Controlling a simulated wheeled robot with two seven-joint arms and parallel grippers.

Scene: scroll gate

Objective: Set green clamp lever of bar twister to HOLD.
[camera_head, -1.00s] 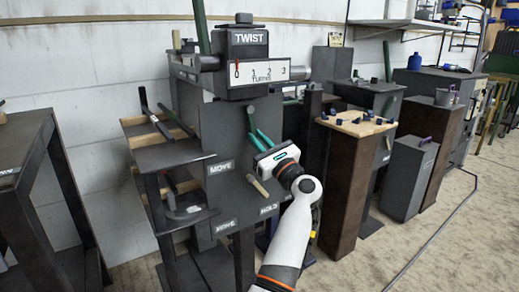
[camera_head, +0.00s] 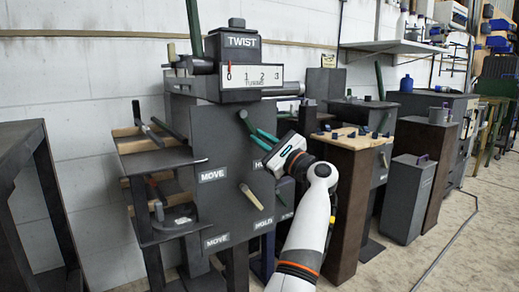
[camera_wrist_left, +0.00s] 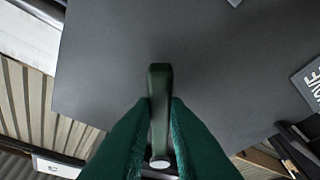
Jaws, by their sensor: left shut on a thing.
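The bar twister (camera_head: 219,140) is a tall dark grey machine with a TWIST plate (camera_head: 242,41). My left gripper (camera_head: 262,138) has green fingers at its front panel, shut on the dark green clamp lever. The lever's pivot end (camera_head: 243,114) shows up and left of the fingers, and the lever slants down to the right from it. In the left wrist view the lever (camera_wrist_left: 160,100) stands between both fingertips (camera_wrist_left: 159,118). The upper MOVE label (camera_head: 213,174) lies left of the gripper. The upper HOLD label (camera_head: 287,164) is mostly hidden by my gripper.
A second, tan-handled lever (camera_head: 250,197) sits lower on the panel, between another MOVE label (camera_head: 216,240) and HOLD label (camera_head: 263,223). A wooden-topped pedestal (camera_head: 345,190) stands close to the right of my left arm. A dark table (camera_head: 25,180) stands at left.

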